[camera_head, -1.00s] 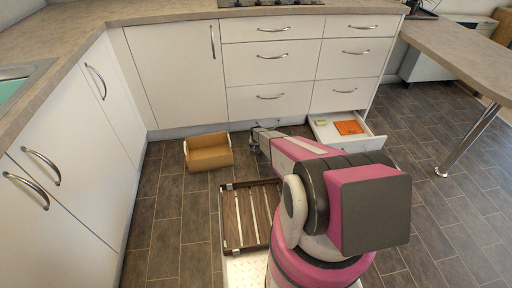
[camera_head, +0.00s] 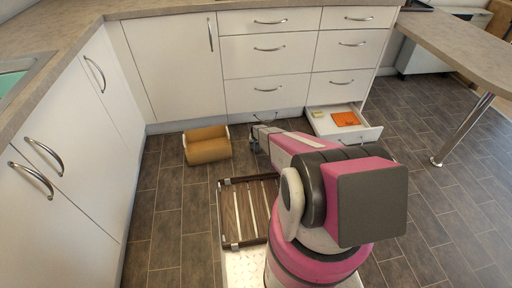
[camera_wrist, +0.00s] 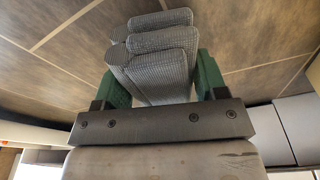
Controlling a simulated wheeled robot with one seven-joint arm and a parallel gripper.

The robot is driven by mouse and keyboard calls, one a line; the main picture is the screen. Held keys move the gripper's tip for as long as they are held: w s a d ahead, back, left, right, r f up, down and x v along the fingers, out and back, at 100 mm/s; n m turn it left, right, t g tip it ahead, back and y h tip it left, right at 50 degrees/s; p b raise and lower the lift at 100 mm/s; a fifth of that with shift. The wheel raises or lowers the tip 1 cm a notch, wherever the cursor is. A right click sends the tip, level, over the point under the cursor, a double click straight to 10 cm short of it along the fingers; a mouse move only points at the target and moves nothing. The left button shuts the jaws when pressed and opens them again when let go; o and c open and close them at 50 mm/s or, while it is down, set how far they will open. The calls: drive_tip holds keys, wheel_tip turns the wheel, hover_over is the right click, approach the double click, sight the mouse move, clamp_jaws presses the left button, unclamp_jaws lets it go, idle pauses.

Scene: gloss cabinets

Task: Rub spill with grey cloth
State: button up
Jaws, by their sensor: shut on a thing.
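The grey cloth (camera_wrist: 158,62) is folded in thick layers between the green fingers of my gripper (camera_wrist: 160,80) in the wrist view. My gripper is shut on it, above or near the dark tiled floor. In the head view my gripper (camera_head: 254,140) is low in front of the cabinets, between the tan box and the open drawer; my arm partly hides it and the cloth is hard to make out there. I cannot see a spill in either view.
A tan box-like container (camera_head: 207,146) lies on the floor left of my gripper. An open bottom drawer (camera_head: 318,126) holds an orange item (camera_head: 345,119) and a small yellowish item (camera_head: 317,113). A slatted wooden rack (camera_head: 247,208) is nearer me. Floor is clear at left and right.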

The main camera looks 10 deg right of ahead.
drive_tip(key=shift+r, duration=2.9)
